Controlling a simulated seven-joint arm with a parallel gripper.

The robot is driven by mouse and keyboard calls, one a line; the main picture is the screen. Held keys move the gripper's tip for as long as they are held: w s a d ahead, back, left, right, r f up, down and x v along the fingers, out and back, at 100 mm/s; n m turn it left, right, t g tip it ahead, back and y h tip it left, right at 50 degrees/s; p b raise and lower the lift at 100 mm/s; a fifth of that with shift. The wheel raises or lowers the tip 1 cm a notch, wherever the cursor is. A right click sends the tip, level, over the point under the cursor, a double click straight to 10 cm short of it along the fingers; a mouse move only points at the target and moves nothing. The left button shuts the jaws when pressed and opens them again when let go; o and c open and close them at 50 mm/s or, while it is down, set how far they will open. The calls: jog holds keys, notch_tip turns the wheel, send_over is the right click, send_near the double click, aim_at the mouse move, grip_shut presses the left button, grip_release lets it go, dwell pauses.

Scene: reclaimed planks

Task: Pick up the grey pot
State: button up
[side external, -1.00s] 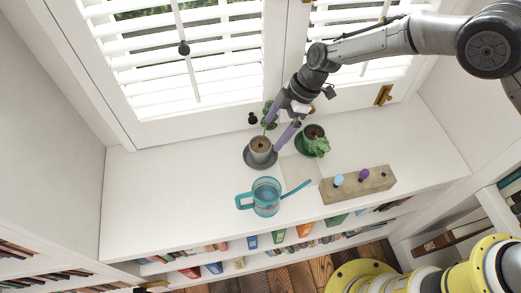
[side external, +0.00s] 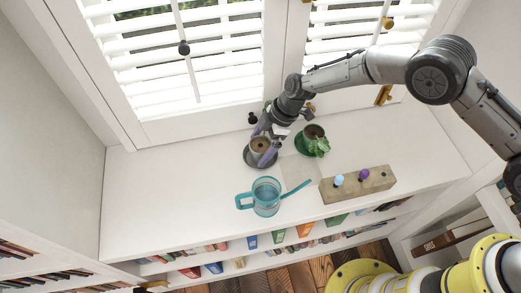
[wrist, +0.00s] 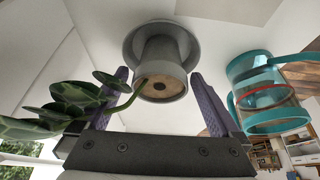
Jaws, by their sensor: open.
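The grey pot (side external: 259,145) stands on a dark grey saucer (side external: 249,163) on the white shelf top below the shuttered window. In the wrist view the pot (wrist: 162,62) shows between my two purple fingers, with brown soil at its mouth and a green leafy plant (wrist: 80,100) leaning out to the left. My gripper (side external: 263,148) is open and down at the pot, one finger on each side of it. In the wrist view a gap shows beside the pot at the fingertips (wrist: 160,80). Whether either finger touches it cannot be told.
A teal glass jug (side external: 266,197) stands in front of the pot. A wooden block (side external: 345,187) with blue and purple pegs lies front right. The shelf's left side is clear.

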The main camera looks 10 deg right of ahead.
aim_at(255, 147)
grip_shut()
dwell(0.3)
jog(key=shift+r, duration=0.15)
jog(key=shift+r, duration=0.6)
notch_tip(255, 147, up, 2)
jog(key=shift+d+r, duration=0.1)
jog(key=shift+r, duration=0.1)
jog(key=s+d+r, duration=0.8)
jog(key=s+r, duration=0.2)
jog(key=r, duration=0.2)
jog(key=shift+s+d, duration=0.35)
jog(key=shift+r, duration=0.1)
